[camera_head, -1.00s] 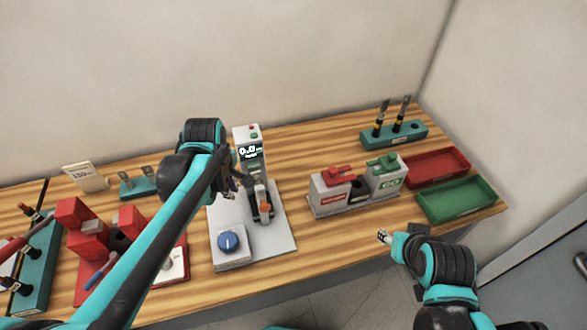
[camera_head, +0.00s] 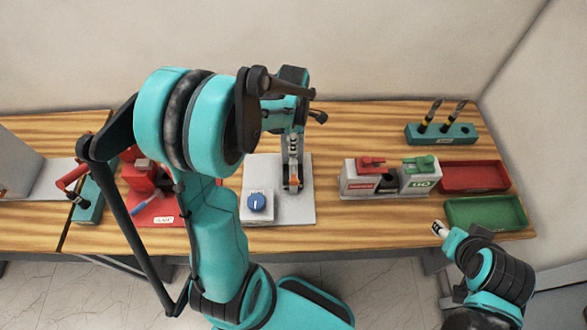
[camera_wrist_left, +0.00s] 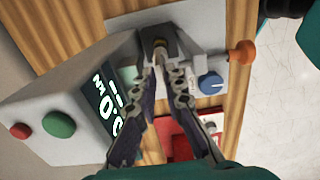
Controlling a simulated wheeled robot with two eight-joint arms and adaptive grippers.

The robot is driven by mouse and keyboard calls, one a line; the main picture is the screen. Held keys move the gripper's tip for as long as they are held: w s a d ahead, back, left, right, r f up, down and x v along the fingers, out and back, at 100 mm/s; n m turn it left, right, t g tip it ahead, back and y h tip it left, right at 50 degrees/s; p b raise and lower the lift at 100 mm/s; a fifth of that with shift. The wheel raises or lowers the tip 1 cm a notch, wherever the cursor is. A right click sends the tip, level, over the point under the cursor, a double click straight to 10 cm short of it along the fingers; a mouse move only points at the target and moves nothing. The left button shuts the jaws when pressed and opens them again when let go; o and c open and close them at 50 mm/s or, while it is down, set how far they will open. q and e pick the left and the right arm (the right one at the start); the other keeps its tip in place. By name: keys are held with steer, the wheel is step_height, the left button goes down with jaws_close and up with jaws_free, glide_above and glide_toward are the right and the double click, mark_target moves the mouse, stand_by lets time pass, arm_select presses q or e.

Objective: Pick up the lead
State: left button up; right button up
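I cannot pick out the lead for certain. Two slim upright pieces with yellow and black bands (camera_head: 438,116) stand in a teal block (camera_head: 415,134) at the back right. My left gripper (camera_head: 293,140) points down over the grey fixture (camera_head: 299,208), which carries an orange-tipped clamp. In the left wrist view its fingertips (camera_wrist_left: 161,72) sit close together just short of a grey holder with a small brass-coloured piece (camera_wrist_left: 159,43). Whether they touch or grip it is unclear. My right gripper (camera_head: 438,228) hangs by the table's front edge; its fingers are too small to read.
The display box (camera_wrist_left: 85,105) stands close beside my left fingers. A blue knob (camera_head: 257,203) sits on the fixture's front. A red-and-green switch unit (camera_head: 390,190), a red tray (camera_head: 505,177) and a green tray (camera_head: 522,213) are to the right. Red equipment (camera_head: 165,213) lies left.

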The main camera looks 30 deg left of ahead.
arm_select(q)
steer(key=shift+f, duration=0.6)
jaws_close()
steer(key=shift+r, duration=0.1)
step_height(320, 180, up, 39)
steer(key=p, duration=1)
stand_by(0.5)
